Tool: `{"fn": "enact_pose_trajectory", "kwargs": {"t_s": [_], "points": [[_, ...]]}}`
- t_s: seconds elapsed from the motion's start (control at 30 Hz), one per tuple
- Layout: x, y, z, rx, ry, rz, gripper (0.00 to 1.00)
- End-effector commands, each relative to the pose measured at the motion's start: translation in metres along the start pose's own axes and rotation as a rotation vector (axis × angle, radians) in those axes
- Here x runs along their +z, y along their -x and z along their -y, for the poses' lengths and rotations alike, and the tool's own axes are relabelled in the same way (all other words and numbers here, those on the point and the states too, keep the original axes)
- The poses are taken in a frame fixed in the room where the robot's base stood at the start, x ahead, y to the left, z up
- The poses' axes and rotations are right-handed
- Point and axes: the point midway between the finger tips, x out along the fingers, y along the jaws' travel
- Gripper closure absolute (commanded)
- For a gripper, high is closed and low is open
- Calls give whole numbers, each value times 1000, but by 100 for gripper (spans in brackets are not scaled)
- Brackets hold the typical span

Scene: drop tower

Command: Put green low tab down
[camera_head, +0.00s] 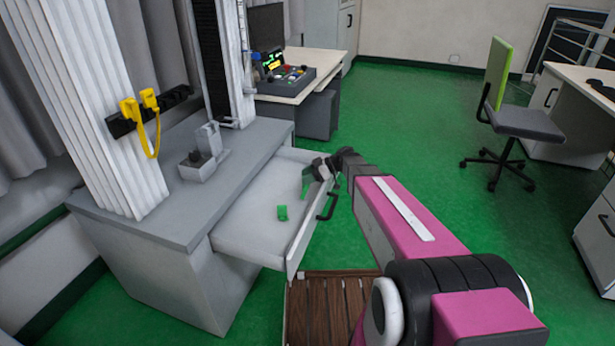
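My gripper (312,172) is above the far right part of the open drawer, small and dark in the view. A narrow green tab (305,184) shows right at its fingertips, tilted, and appears held between them just above the drawer floor. Its upper end is hidden by the fingers. I cannot tell whether its lower end touches the drawer. A second, block-like green piece (282,213) lies on the drawer floor, nearer the front and apart from the gripper.
The white drawer (245,228) is pulled out from the grey cabinet (180,215), with bare floor around the green pieces. Its front panel has a dark handle (327,207). A grey fixture (201,165) and a tower column (85,100) stand on the cabinet top.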

Motion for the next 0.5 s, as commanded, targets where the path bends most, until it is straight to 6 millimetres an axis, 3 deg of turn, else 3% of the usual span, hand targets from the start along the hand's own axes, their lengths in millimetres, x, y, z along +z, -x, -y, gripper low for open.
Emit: {"fn": "enact_pose_trajectory", "kwargs": {"t_s": [0.3, 0.5], "points": [[7, -3, 1, -3, 7, 15, 37], [-3, 2, 1, -2, 8, 14, 37]]}}
